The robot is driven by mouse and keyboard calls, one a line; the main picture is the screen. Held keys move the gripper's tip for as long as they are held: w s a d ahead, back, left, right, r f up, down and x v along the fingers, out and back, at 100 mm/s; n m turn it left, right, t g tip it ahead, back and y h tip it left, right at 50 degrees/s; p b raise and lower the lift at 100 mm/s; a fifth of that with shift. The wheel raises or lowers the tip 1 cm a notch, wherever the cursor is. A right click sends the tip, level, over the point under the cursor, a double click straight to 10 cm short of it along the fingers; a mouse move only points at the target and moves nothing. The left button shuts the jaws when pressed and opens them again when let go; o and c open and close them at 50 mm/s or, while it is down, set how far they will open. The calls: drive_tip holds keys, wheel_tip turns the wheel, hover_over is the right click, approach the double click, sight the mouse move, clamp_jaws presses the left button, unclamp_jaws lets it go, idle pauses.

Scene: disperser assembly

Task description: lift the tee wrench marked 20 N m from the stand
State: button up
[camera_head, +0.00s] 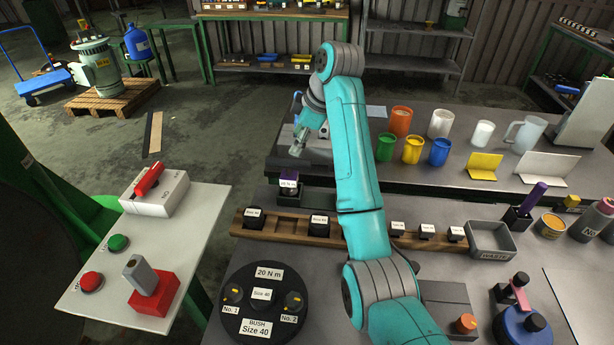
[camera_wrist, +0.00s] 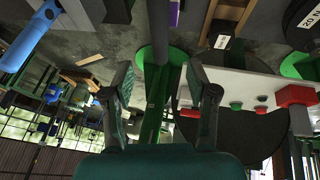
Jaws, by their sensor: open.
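A small purple-topped piece with a white label (camera_head: 289,183) sits in a grey stand at the back of the near bench, left of my arm. The label seems to end in "N m"; its number is too small to read surely, and a tee shape is not clear. My gripper (camera_head: 297,150) is above and behind this piece in the head view, apart from it. In the wrist view my gripper (camera_wrist: 160,88) has its two fingers wide apart with nothing held between them. A bit of purple (camera_wrist: 174,13) shows at the top edge there.
A wooden rack (camera_head: 285,230) with labelled black blocks lies in front of the stand. A round black plate (camera_head: 263,300) marked 20 N m and Size 40 is nearer. Another purple handle (camera_head: 532,196) stands at right, beyond the grey waste bin (camera_head: 491,240). Cups (camera_head: 401,120) stand on the far bench.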

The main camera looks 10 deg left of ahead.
sight(289, 159)
drive_tip(key=x, duration=0.3)
drive_tip(key=shift+w+f, duration=0.1)
drive_tip(key=shift+f, duration=0.35)
drive_tip(key=shift+x, duration=3.2)
drive_tip(key=shift+w, duration=0.1)
clamp_jaws()
